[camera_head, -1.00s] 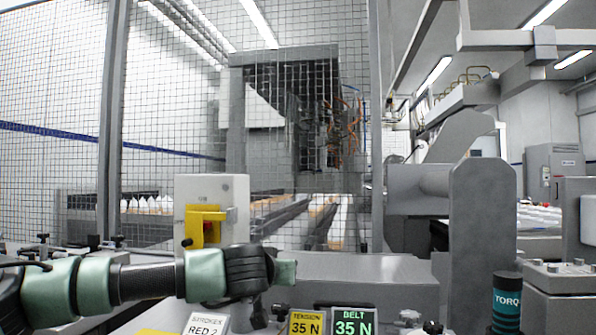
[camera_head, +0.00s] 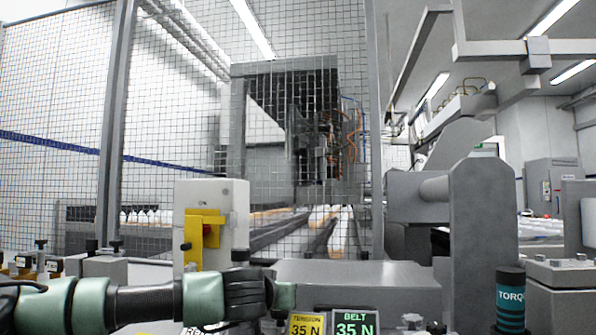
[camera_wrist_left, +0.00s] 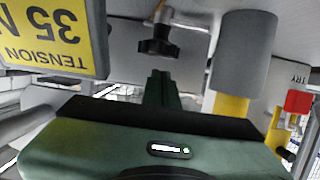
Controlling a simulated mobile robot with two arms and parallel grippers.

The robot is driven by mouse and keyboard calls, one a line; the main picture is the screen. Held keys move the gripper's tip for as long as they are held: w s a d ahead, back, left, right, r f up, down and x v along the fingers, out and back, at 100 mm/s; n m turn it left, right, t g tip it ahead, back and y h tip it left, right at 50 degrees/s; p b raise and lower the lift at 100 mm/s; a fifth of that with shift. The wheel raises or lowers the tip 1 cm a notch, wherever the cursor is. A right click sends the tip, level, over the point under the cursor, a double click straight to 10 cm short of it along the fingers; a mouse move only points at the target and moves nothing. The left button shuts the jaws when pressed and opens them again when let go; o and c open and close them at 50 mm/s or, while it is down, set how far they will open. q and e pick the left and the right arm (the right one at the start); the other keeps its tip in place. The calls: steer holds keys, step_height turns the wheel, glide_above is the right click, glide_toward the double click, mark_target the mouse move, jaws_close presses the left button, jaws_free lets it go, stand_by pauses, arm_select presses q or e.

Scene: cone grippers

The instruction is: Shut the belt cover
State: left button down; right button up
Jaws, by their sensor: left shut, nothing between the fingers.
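A long grey housing with a flat top (camera_head: 355,272), which looks like the belt cover, lies low in the middle of the head view. I cannot tell whether it is open or shut. A green BELT 35 N sign (camera_head: 354,324) and a yellow TENSION 35 N sign (camera_head: 305,325) stand in front of it. My left gripper (camera_head: 286,297) is shut and empty, at the near left end of the housing; I cannot tell if it touches. The left wrist view shows its narrow dark green fingers (camera_wrist_left: 161,90) together. My right gripper is not in view.
A white switch box with a yellow handle (camera_head: 204,236) stands behind my left arm. A grey upright bracket (camera_head: 483,240) and a dark TORQUE cylinder (camera_head: 509,300) stand on the right. A mesh fence (camera_head: 165,100) closes off the back. A black knob (camera_wrist_left: 158,46) shows near the fingers.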

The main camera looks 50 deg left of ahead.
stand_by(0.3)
arm_select(q)
step_height(320, 180, up, 5)
steer(key=p, duration=0.4)
steer(key=shift+r, duration=0.1)
steer(key=shift+s+d+f+b, duration=0.7)
steer(key=shift+s+d+f, duration=0.15)
steer(key=shift+f, duration=0.2)
steer(key=s+d, duration=0.1)
steer(key=s+d+f, duration=0.1)
steer(key=s, duration=0.1)
steer(key=s+d+f, duration=0.1)
steer(key=shift+s+d, duration=0.3)
steer(key=shift+s, duration=0.05)
steer(key=shift+s+d+f, duration=0.25)
steer(key=shift+s+d, duration=0.15)
steer(key=shift+s, duration=0.05)
